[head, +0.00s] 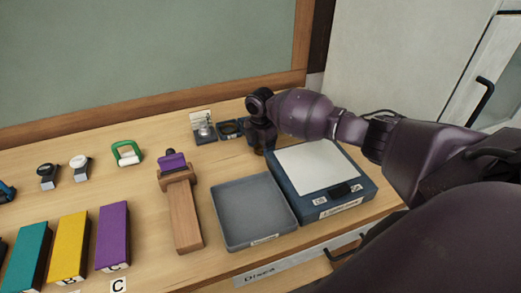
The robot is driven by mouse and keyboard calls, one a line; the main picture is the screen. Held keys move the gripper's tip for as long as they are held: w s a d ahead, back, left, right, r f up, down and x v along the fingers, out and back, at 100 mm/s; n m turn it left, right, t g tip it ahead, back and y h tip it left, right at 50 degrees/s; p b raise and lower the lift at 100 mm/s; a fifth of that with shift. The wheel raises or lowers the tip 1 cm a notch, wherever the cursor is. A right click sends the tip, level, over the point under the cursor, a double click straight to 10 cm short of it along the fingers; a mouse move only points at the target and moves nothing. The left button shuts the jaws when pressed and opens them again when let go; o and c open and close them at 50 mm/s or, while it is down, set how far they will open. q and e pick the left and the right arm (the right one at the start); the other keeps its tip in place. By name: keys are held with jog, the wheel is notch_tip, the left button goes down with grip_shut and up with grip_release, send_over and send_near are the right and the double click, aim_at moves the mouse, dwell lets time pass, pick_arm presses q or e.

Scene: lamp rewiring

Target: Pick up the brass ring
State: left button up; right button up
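My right arm comes in from the right, and its gripper (260,141) points down at the back of the table, just left of the scale. The gripper's fingers are small, dark and partly hidden by the wrist, so I cannot tell whether they are open or shut. I cannot clearly make out a brass ring. A small brownish patch shows low at the fingertips, but it is too small to identify. My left gripper is not in view.
A blue scale (350,203) with a pale plate and an empty grey tray (224,234) stand close by. A dark blue holder (231,128) sits beside the gripper.

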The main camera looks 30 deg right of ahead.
jog(key=c, duration=0.7)
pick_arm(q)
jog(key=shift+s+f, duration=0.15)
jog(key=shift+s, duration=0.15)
pick_arm(e)
jog(key=shift+c, duration=0.9)
jog(key=shift+r, duration=0.15)
